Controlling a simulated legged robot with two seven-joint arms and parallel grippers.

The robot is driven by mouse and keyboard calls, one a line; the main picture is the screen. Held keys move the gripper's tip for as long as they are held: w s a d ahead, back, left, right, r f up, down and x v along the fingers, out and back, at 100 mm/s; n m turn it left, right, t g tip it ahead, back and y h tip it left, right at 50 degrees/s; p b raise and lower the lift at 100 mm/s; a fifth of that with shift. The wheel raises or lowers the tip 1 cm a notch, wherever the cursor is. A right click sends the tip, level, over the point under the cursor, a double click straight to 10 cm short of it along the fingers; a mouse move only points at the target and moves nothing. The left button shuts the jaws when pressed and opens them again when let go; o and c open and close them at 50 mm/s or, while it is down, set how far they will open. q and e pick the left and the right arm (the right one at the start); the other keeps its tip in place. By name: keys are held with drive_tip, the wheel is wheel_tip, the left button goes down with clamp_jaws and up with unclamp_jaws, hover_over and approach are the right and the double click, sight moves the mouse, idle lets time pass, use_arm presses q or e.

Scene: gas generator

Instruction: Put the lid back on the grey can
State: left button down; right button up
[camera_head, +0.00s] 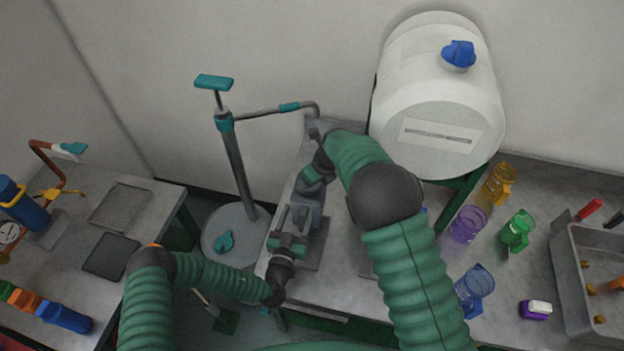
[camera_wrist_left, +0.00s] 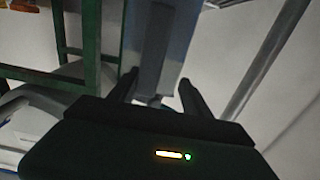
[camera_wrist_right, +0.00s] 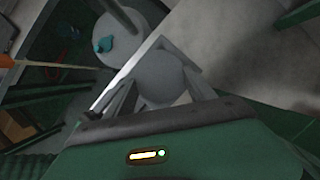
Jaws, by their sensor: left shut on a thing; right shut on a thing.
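The grey can (camera_head: 308,212) stands on the bench's dark mat, partly covered by both of my grippers. My left gripper (camera_head: 291,217) is shut on the can from the near side. In the left wrist view the can's blue-grey body (camera_wrist_left: 160,45) shows between the fingers. My right gripper (camera_head: 311,184) is at the can's far upper end. In the right wrist view a round grey piece, which looks like the lid (camera_wrist_right: 160,78), sits between its closed fingers. I cannot tell whether the lid touches the can's opening.
A pump (camera_head: 238,165) with a teal handle rises left of the can. Coloured jars, including a purple one (camera_head: 468,224), and a grey sink (camera_head: 572,285) are on the right.

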drive_tip(key=shift+s+a+m, duration=0.1)
drive_tip(key=shift+a+m, duration=0.05)
drive_tip(key=shift+m, duration=0.55)
drive_tip(key=o, duration=1.5)
drive_tip(key=shift+c, duration=0.2)
drive_tip(key=shift+r, duration=0.15)
wheel_tip(320, 180, up, 4)
drive_tip(key=shift+r, duration=0.2)
drive_tip(key=o, duration=0.3)
